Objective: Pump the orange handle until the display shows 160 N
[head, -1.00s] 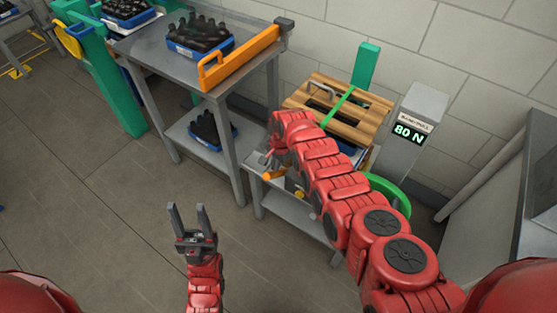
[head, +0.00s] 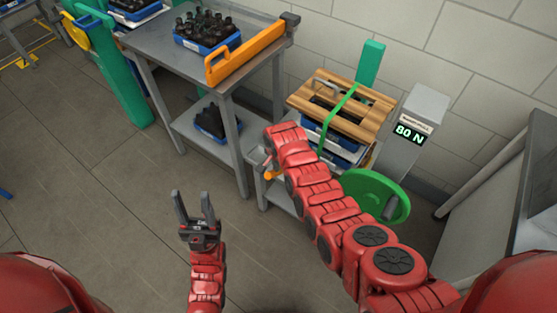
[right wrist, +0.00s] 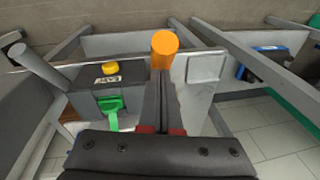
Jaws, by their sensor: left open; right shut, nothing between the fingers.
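The orange handle (head: 269,175) shows as a small orange piece beside my right gripper (head: 264,160), low at the front of the strapped stack. In the right wrist view the orange handle (right wrist: 165,43) stands with its rounded end just beyond the tips of my right gripper (right wrist: 162,75). The fingers are shut with nothing between them; whether they touch the handle I cannot tell. The display (head: 410,133) on the grey post reads 80 N. My left gripper (head: 194,207) is open and empty over the floor, away from the tables.
A wooden lid (head: 360,108) with a green strap (head: 337,118) lies over blue crates. A green wheel (head: 360,190) is beside my right arm. The grey table (head: 155,48) holds a crate of bottles (head: 207,32) and an orange rail (head: 245,57). A yellow button (right wrist: 110,68) tops a dark box.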

